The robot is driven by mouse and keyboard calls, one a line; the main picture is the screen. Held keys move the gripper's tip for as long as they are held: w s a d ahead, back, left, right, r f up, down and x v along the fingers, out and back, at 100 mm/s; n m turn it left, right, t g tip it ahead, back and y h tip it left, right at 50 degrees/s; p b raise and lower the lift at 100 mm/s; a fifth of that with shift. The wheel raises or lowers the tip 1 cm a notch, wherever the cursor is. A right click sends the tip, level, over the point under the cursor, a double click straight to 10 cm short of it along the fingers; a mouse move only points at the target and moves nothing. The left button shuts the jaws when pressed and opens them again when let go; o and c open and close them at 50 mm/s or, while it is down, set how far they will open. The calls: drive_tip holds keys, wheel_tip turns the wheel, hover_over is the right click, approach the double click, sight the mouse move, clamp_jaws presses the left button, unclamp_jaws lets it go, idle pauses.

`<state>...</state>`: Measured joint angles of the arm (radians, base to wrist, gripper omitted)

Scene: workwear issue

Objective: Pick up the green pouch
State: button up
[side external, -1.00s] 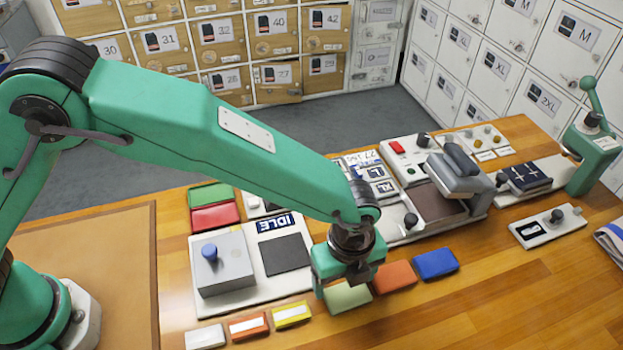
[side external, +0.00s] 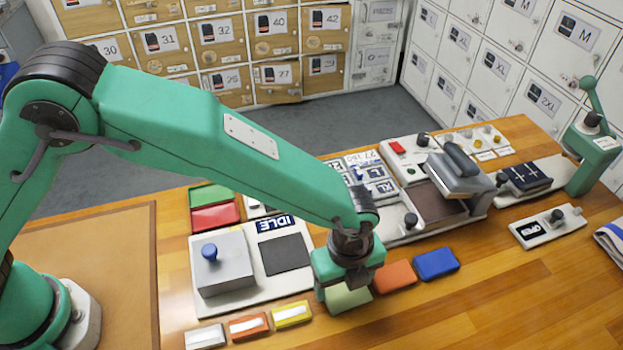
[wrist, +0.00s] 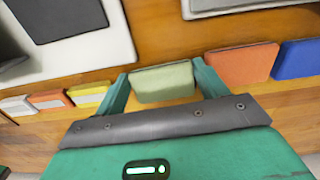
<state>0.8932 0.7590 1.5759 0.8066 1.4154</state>
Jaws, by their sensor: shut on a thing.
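The pale green pouch (side external: 347,298) lies at the front of the wooden table, left of an orange pouch. My gripper (side external: 347,285) is over it, and its body hides the pouch's back part in the side view. In the wrist view the green pouch (wrist: 162,82) sits between the two fingers of my gripper (wrist: 160,84), one finger at each end. The gripper is shut on it. The pouch appears to be at table level; I cannot tell whether it is clear of the surface.
An orange pouch (side external: 394,276) and a blue pouch (side external: 436,263) lie close on the right. White, orange and yellow labelled packets (side external: 249,324) lie to the left. Behind stands a grey box with a blue knob (side external: 209,252). The right front of the table (side external: 500,305) is clear.

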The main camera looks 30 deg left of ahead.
sight(344, 287)
drive_tip(key=shift+r, duration=0.1)
drive_tip(key=shift+r, duration=0.5)
wheel_tip(344, 287, up, 3)
drive_tip(key=shift+r, duration=0.15)
drive_tip(key=s+d+r, duration=0.1)
drive_tip(key=s+r, duration=0.5)
drive_tip(key=s, duration=0.5)
drive_tip(key=shift+s+d+r, duration=0.25)
drive_tip(key=shift+d+r, duration=0.05)
